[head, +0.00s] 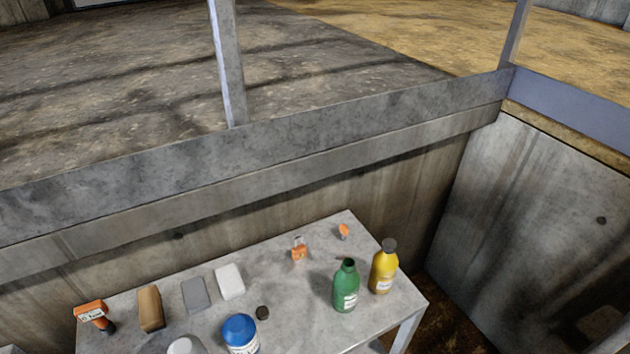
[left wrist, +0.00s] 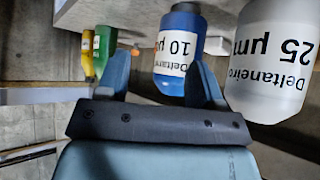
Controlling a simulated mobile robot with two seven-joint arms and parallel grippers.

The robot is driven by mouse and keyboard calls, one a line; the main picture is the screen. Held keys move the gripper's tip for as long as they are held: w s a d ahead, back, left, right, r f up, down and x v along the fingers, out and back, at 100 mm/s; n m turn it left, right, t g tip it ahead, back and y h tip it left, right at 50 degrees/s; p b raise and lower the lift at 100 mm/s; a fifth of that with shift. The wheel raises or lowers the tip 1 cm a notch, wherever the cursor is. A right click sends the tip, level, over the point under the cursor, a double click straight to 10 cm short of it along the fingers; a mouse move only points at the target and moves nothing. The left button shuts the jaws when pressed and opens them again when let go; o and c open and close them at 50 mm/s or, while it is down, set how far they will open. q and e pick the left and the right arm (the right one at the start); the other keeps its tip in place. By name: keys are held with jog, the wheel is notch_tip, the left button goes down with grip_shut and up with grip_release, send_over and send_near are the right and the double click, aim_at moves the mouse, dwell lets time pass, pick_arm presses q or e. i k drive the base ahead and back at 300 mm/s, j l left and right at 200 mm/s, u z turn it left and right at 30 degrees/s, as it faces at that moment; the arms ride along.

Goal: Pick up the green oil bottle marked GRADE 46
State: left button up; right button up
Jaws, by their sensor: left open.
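The green bottle (head: 345,288) stands upright on the grey table near its right end, in the head view. Its white label is too small to read. Its top looks dark, and I cannot tell whether it is capped. It also shows in the left wrist view (left wrist: 105,42), where the picture is upside down, partly hidden behind a finger. My left gripper (left wrist: 162,62) is open, with nothing held between its fingers. A blue container marked 10 µm (left wrist: 172,82) appears beyond the fingers; the green bottle is off to the left and farther away. No gripper shows in the head view.
A yellow bottle (head: 383,269) stands close right of the green one.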

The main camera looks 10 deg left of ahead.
aim_at(346, 281)
jog(key=j+u, duration=0.2)
jog(key=u, duration=0.15)
jog(key=j+u, duration=0.2)
jog(key=u, duration=0.15)
jog(key=j+u, duration=0.2)
jog(key=u, duration=0.15)
jog(key=k, duration=0.05)
